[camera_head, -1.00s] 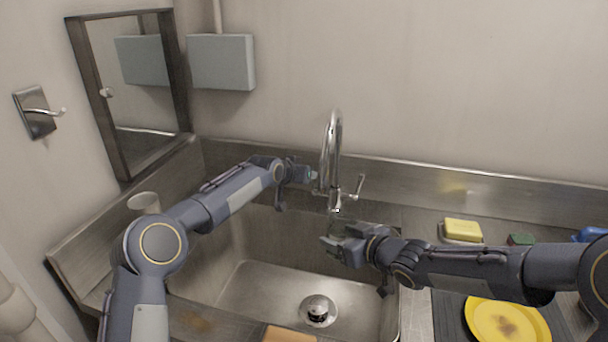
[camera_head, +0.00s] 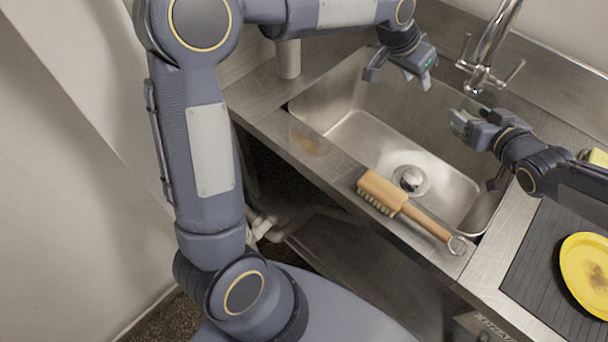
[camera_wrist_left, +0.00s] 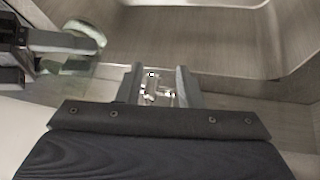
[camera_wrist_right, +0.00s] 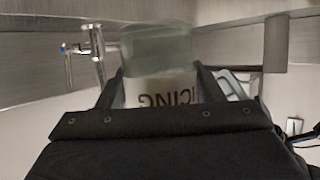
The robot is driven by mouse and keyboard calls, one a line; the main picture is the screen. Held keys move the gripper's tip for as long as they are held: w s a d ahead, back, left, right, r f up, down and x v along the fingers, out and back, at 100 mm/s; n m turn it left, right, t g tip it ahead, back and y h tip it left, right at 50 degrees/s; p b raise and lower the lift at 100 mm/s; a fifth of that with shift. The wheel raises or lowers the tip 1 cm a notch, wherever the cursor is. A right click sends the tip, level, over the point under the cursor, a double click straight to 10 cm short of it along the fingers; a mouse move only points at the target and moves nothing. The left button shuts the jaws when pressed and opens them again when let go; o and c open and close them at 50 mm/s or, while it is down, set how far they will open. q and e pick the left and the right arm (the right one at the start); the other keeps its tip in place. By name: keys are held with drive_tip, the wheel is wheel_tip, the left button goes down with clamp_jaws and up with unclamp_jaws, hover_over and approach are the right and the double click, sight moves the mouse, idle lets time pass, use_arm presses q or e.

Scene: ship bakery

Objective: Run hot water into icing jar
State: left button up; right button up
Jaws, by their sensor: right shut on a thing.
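My right gripper (camera_head: 468,124) is shut on a greenish glass icing jar (camera_head: 457,119), over the sink just in front of the tap (camera_head: 488,60). In the right wrist view the jar (camera_wrist_right: 155,55) sits between the fingers, its pale ICING label upside down in the picture. I cannot tell what is inside. My left gripper (camera_head: 400,75) is open and empty over the sink's back left, apart from the tap. The left wrist view shows its spread fingers (camera_wrist_left: 158,75) with a chrome tap part beyond. No water stream shows.
A wooden-handled brush (camera_head: 400,203) lies on the sink's front rim. The steel basin (camera_head: 365,138) is empty around its drain. A yellow plate (camera_head: 588,270) rests on the dark mat (camera_head: 535,270) at right. A pale cup (camera_head: 287,58) stands behind my left arm.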

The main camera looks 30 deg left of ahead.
sight(476, 89)
use_arm(q)
drive_tip(key=s+a+r+n, duration=0.1)
drive_tip(key=s+a+n, duration=0.1)
drive_tip(key=s+a, duration=0.5)
drive_tip(key=s+a+r+n, duration=0.1)
drive_tip(key=s+a+r, duration=0.15)
drive_tip(key=s, duration=0.85)
use_arm(e)
drive_tip(key=shift+r, duration=0.5)
use_arm(q)
drive_tip(key=s+a+f+n, duration=0.1)
drive_tip(key=s+f+n, duration=0.2)
drive_tip(key=s+f, duration=0.4)
drive_tip(key=shift+s, duration=4.8)
use_arm(e)
drive_tip(key=shift+r, duration=2.55)
use_arm(q)
drive_tip(key=shift+a, duration=0.1)
